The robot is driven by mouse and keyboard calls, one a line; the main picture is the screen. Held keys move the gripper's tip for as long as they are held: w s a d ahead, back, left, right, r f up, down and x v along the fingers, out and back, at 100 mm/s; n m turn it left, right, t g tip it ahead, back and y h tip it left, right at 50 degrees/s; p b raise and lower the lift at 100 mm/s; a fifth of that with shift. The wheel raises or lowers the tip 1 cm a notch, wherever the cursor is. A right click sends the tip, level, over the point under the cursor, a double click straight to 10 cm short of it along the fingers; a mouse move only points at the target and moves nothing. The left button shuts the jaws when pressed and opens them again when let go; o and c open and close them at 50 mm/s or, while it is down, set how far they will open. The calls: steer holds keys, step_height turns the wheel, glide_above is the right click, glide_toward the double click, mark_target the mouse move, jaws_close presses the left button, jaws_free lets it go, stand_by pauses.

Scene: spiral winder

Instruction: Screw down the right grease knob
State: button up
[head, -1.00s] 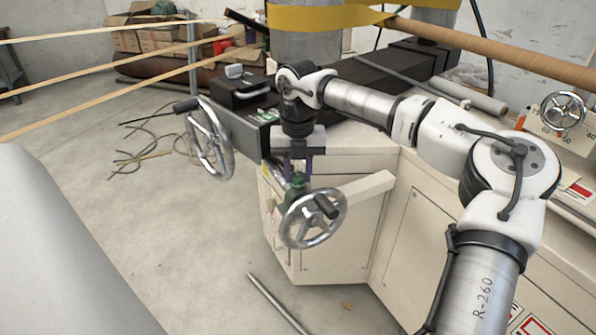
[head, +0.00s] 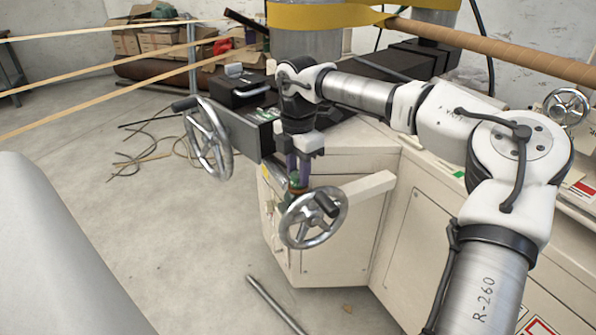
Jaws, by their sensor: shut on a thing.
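The grease knob (head: 296,182) is a small green part. It sits just above and behind the front chrome handwheel (head: 313,218), at the corner of the cream machine cabinet. My gripper (head: 299,172) points down at it from above, its purple fingers shut on the knob. The fingers and the wheel rim hide much of the knob, so its thread and seating cannot be told.
A second handwheel (head: 208,140) stands close on the left, and another (head: 566,107) is at the far right. A black box (head: 247,92) is behind my gripper. A metal bar (head: 276,303) lies on the floor. Tan strips cross the upper left.

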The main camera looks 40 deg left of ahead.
mark_target(298, 174)
steer(key=shift+m+b, duration=0.3)
steer(key=shift+m, duration=1.4)
steer(key=shift+r, duration=0.1)
steer(key=o, duration=1)
steer(key=shift+c, duration=0.2)
step_height(298, 174, up, 14)
steer(key=p, duration=0.1)
